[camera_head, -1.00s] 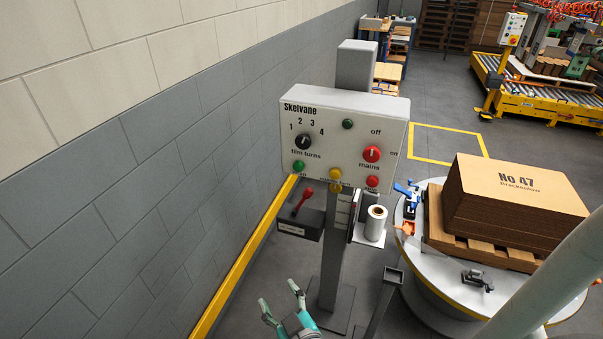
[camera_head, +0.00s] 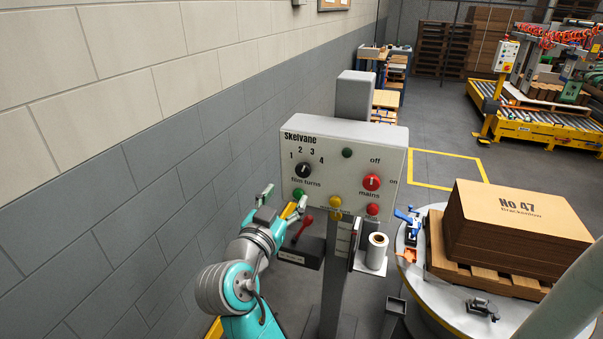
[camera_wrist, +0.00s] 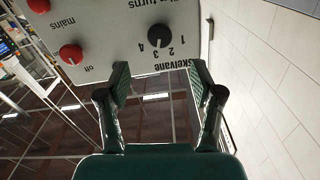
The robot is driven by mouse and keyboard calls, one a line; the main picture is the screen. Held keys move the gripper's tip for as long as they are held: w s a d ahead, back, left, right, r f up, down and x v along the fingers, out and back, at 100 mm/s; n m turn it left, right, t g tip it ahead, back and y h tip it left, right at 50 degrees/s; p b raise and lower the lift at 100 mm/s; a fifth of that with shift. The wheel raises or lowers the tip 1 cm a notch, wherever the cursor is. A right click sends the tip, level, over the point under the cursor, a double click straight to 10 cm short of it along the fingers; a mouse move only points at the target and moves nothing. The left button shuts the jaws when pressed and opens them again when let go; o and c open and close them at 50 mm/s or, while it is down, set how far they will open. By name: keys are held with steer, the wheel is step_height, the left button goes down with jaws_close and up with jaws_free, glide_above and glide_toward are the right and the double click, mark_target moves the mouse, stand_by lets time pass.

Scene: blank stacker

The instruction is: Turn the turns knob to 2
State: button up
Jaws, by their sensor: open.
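The black turns knob (camera_head: 303,170) sits at the upper left of the white Skelvane panel (camera_head: 335,150), under the numbers 1 to 4. It also shows upside down at the top of the wrist view (camera_wrist: 158,36), ahead of my fingertips. I cannot tell for certain which number its pointer faces. My gripper (camera_head: 283,204) is open and empty, below and left of the knob in the head view. In the wrist view my gripper (camera_wrist: 160,78) has its fingers spread wide, apart from the knob.
The red mains knob (camera_head: 371,182) and the green (camera_head: 298,194), yellow (camera_head: 335,202) and red (camera_head: 373,209) buttons share the panel. A red lever (camera_head: 304,228) juts out below. The block wall (camera_head: 130,190) runs close on the left. A boxed pallet load (camera_head: 515,225) stands right.

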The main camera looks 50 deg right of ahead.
mark_target(302, 172)
steer(key=x, duration=1)
steer(key=shift+w+d+r, duration=0.1)
steer(key=shift+w+d, duration=0.05)
steer(key=shift+d, duration=0.25)
steer(key=c, duration=1.1)
steer(key=shift+c, duration=0.2)
steer(key=shift+n, duration=0.4)
steer(key=n, duration=0.2)
steer(key=shift+n, duration=2.4)
